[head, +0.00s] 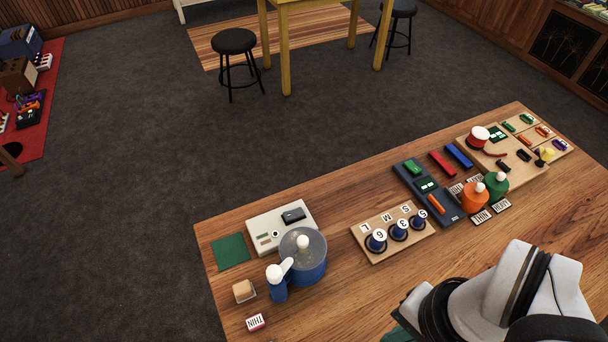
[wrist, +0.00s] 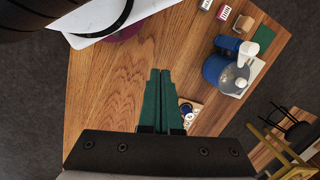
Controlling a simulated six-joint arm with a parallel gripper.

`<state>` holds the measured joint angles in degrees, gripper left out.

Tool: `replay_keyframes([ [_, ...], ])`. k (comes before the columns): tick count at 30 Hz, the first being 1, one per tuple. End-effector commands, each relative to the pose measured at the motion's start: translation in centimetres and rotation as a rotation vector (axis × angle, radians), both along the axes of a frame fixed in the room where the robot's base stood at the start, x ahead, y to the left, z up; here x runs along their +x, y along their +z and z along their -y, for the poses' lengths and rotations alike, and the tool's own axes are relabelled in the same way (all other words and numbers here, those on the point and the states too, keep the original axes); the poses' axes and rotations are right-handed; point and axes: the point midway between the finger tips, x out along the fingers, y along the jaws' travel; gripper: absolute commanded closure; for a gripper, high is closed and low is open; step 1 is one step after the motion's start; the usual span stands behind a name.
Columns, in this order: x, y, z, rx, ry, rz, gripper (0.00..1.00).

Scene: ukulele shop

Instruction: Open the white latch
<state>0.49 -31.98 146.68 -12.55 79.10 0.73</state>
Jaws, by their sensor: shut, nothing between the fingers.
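The white latch (head: 275,272) sits on top of a small blue post beside a round blue container (head: 310,268) with a grey lid and white knob. Its white arm reaches toward the lid's edge; I cannot tell whether it touches the lid. The latch also shows in the wrist view (wrist: 248,50), at the upper right, next to the blue container (wrist: 214,68). My gripper (wrist: 160,72) has its green fingers together with nothing between them, above bare wood and apart from the latch. In the head view only a bit of green shows at the bottom edge, beside my arm.
A white box with a dark piece (head: 283,228) stands behind the container. A green mat (head: 231,251), a small wooden block (head: 243,290) and a label block (head: 256,322) lie nearby. A board with blue knobs (head: 392,232) stands to the right. Wood in front of the container is clear.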

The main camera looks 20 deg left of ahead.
Motion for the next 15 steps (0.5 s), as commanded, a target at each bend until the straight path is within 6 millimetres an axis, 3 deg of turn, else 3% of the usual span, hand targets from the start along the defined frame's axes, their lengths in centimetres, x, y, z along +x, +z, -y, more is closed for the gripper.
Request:
replay_keyframes([
  [6, 0.0, 0.0, 0.0, 0.000, 0.000, 0.000, 1.00],
  [9, 0.3, 0.2, -0.2, -0.002, 0.041, 0.004, 0.86],
  [11, 1.5, 1.0, -1.1, -0.011, 0.192, 0.015, 0.75],
  [14, 4.8, 3.0, -4.9, -0.039, 0.672, 0.055, 0.57],
  [15, 5.9, 3.8, -7.2, -0.049, 0.886, 0.074, 0.50],
])
